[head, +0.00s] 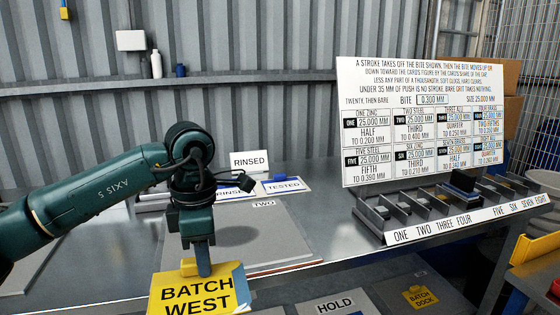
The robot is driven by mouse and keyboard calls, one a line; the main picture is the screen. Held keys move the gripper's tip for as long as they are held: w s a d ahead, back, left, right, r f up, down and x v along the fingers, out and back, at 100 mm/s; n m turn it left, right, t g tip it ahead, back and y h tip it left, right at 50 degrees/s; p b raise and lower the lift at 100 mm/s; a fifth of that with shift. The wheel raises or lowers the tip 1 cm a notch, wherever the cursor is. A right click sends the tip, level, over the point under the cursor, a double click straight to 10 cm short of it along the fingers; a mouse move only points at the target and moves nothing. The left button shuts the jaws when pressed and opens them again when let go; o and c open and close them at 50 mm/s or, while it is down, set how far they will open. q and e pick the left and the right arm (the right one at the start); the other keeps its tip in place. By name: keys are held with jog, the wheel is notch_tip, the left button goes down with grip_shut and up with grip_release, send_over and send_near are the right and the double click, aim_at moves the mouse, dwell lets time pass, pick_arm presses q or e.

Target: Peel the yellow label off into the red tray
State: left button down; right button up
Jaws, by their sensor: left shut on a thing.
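The yellow label (192,293) reads BATCH WEST and shows at the bottom edge, its lower part cut off by the frame. My left gripper (203,268) points straight down and is shut on the raised yellow tab at the label's top edge. I cannot tell whether the label still touches a surface beneath it. A small red piece (555,287) shows at the far right edge, too cut off to tell whether it is the red tray. My right gripper is not in view.
A grey panel marked TWO (280,235) lies on the metal bench behind my gripper. A slotted rack (440,209) and a tall printed board (420,120) stand to the right. A second yellow label (420,298), BATCH DOCK, sits lower down near a HOLD sign (335,304).

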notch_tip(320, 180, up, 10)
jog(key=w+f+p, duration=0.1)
jog(key=p, duration=0.6)
pick_arm(q)
jog(key=r, duration=0.5)
jog(key=w+r+b, duration=0.1)
jog(key=r, duration=0.2)
jog(key=shift+r, duration=0.15)
jog(key=shift+s+r, duration=0.1)
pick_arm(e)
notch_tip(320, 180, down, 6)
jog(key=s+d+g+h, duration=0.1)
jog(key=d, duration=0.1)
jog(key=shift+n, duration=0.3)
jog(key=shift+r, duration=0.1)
